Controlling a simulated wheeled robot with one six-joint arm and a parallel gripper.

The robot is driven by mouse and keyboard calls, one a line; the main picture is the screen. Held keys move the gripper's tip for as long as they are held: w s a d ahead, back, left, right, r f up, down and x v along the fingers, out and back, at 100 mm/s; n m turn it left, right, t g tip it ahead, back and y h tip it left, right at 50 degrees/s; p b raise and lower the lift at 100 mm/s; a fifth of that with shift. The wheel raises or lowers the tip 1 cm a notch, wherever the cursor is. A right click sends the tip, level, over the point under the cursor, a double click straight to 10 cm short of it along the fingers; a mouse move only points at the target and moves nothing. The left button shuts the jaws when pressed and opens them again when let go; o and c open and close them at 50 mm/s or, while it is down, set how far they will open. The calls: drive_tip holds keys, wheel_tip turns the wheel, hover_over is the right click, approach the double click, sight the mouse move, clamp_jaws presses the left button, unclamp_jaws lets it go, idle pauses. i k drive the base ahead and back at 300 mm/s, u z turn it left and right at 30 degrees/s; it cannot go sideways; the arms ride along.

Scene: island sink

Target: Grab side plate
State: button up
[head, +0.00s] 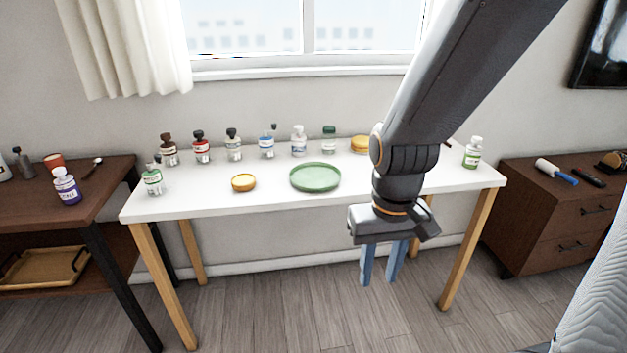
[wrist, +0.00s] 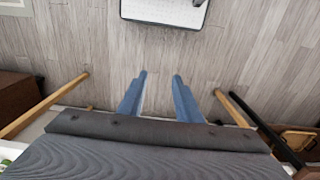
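A round green plate (head: 315,178) lies flat on the white table, near the middle of its top. It is the only plate-like thing I can make out clearly, and I cannot tell for sure that it is the side plate. My gripper (head: 380,281) hangs in front of the table's front edge, to the right of the plate and below the tabletop, with its blue fingers pointing down. In the wrist view my gripper (wrist: 161,75) has its two fingers apart with only floor between them. It is open and empty.
The white table (head: 210,200) holds several bottles along its back, a small orange dish (head: 243,182), a yellow round item (head: 361,144) and a green-labelled bottle (head: 473,153) at right. Brown cabinets (head: 560,215) stand right. A dark shelf table (head: 90,190) stands left.

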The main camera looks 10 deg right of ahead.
sight(314, 176)
drive_tip(key=u, duration=0.25)
drive_tip(key=i, duration=1.6)
drive_tip(key=z, duration=0.25)
